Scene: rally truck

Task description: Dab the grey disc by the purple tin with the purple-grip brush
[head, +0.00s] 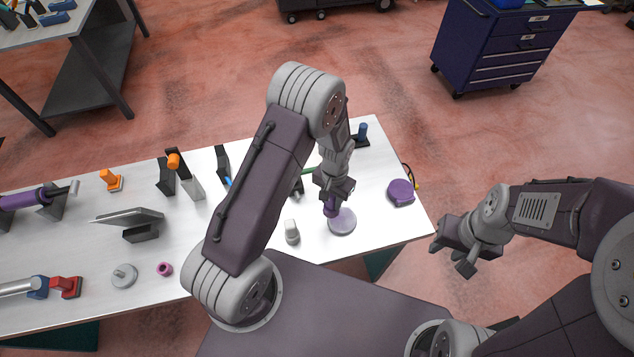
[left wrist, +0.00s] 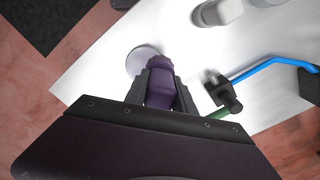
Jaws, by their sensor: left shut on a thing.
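My left gripper (head: 334,186) is shut on the purple-grip brush (head: 331,209) and holds it pointing down over the white table. In the left wrist view the purple grip (left wrist: 160,90) sits between the two fingers. The grey disc (head: 343,223) lies flat on the table just beside and below the brush; in the left wrist view the disc (left wrist: 143,59) is partly hidden by the grip. I cannot tell whether the bristles touch it. The purple tin (head: 400,192) stands to the right of the disc. My right gripper (head: 453,246) is open and empty, off the table's right edge.
A small white-grey object (head: 291,232) stands left of the disc. A blue hooked rod (left wrist: 258,68) lies near my left gripper. A grey round piece (head: 124,276), a pink ring (head: 164,269) and several tools lie further left. A blue drawer cabinet (head: 500,45) stands behind.

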